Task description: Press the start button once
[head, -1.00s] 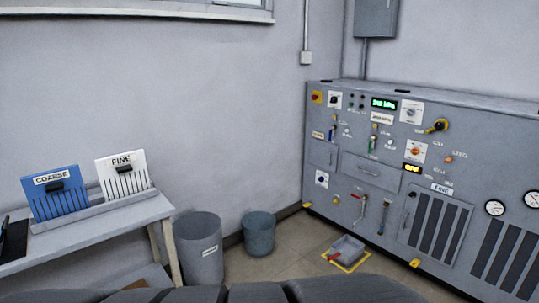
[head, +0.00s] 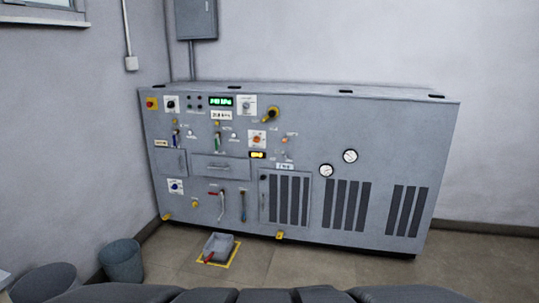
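The grey machine cabinet (head: 370,150) stands against the back wall in the head view. Its control panel is on the left part of the front, with a green-lit display (head: 221,101), a red button on a yellow plate (head: 151,104), several knobs and small lamps. The labels are too small to read, so I cannot tell which control is the start button. My gripper is not in view.
A grey tray (head: 219,243) with a red handle sits on a yellow-marked floor patch before the cabinet. Two bins, a blue-grey one (head: 121,262) and a grey one (head: 44,283), stand at lower left. Floor right of the tray looks clear.

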